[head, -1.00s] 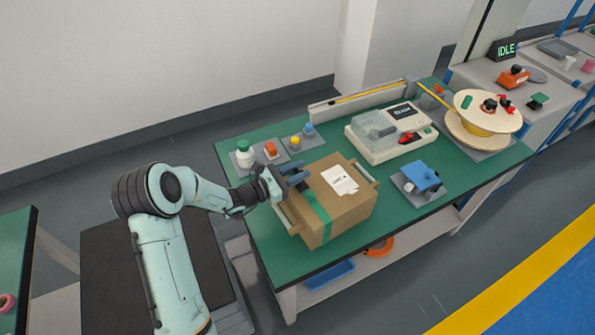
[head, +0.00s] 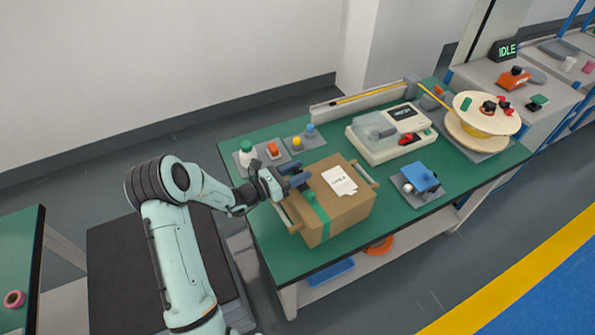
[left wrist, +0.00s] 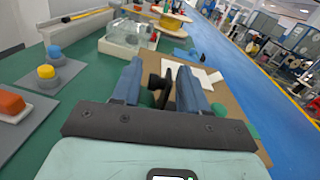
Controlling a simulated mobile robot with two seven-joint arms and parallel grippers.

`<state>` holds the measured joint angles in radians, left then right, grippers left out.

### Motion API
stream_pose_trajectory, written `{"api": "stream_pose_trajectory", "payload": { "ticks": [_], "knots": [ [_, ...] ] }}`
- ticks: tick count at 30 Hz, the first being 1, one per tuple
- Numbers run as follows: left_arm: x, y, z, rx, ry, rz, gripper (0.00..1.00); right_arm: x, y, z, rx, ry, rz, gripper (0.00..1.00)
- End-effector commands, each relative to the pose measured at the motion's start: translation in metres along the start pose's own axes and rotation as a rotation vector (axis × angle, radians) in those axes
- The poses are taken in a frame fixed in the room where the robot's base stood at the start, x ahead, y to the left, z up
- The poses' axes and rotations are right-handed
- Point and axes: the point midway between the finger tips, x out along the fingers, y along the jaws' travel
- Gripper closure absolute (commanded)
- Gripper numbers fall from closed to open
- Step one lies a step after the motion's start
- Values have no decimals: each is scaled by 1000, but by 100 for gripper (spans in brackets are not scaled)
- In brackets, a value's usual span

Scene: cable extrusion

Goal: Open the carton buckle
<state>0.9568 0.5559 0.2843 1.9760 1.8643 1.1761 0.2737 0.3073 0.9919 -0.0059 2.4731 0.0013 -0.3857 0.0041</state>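The brown carton (head: 352,209) sits on the green worktable, with a white label (head: 340,180) on top and a green strap (head: 318,214) down its near side. My left gripper (head: 298,175) is at the carton's upper left edge, fingers pointing across its top. In the left wrist view, the two blue fingers (left wrist: 162,88) stand apart. A dark buckle-like piece (left wrist: 166,84) shows between them; I cannot tell whether they touch it. The carton top (left wrist: 228,95) lies beyond. The gripper hides the buckle area in the head view. My right gripper is not in view.
Behind the carton is a cream machine (head: 388,132). A blue fixture (head: 420,178) stands to its right and a cable spool (head: 486,112) farther right. Bare green tabletop (head: 262,222) lies left of the carton.

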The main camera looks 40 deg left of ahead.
Motion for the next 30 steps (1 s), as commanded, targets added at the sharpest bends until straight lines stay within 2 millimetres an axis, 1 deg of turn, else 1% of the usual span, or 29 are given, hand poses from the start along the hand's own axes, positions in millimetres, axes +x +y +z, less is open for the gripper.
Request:
{"api": "stream_pose_trajectory", "payload": {
  "ticks": [5, 8, 11, 15, 21, 25, 30],
  "knots": [
    [-6, 1, 0, 2, 0, 1, 57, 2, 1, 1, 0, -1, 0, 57],
    [-20, 1, -1, 2, 2, 4, 57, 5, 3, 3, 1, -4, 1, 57],
    [-41, 1, -2, 2, 3, 5, 57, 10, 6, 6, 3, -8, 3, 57],
    [-74, 1, -2, 2, 3, 5, 57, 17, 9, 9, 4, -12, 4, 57],
    [-112, 0, -2, 1, 3, 3, 57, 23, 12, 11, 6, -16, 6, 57],
    [-127, 0, -1, 1, 1, 2, 57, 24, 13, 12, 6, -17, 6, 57],
    [-134, 0, 0, -1, 0, 0, 57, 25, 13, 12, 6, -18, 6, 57]
  ]
}}
